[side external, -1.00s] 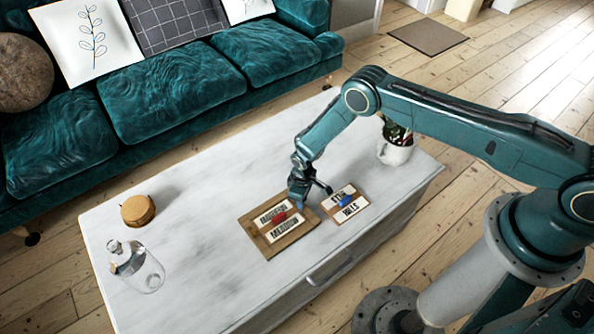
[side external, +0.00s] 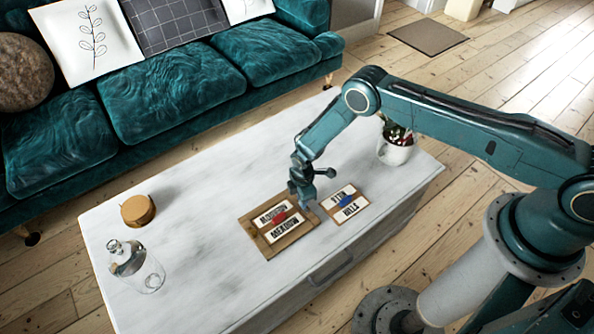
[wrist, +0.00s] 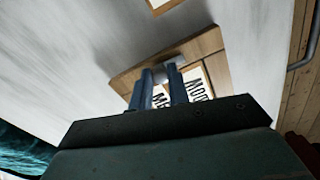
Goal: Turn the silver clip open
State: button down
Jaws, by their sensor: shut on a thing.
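A wooden board (side external: 281,246) with two white word labels and a red clip (side external: 278,216) lies on the white table. My gripper (side external: 303,201) is down at the board's right end, beside the smaller board. In the wrist view, my two blue fingers (wrist: 160,80) are closed around the silver clip (wrist: 158,73) at the edge of the wooden board (wrist: 207,43). Part of the clip shows between and beyond the fingertips. The fingers hide the rest, so I cannot tell how far it is turned. In the side view my gripper hides the clip.
A smaller board (side external: 336,215) with a blue clip (side external: 346,201) lies close to the right. The table's left half is mostly clear.

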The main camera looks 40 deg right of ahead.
dwell(0.3)
jog(key=c, duration=1.3)
grip_release()
jog(key=shift+c, duration=0.2)
jog(key=shift+r, duration=0.15)
notch_tip(320, 180, up, 14)
jog(key=shift+f, duration=0.2)
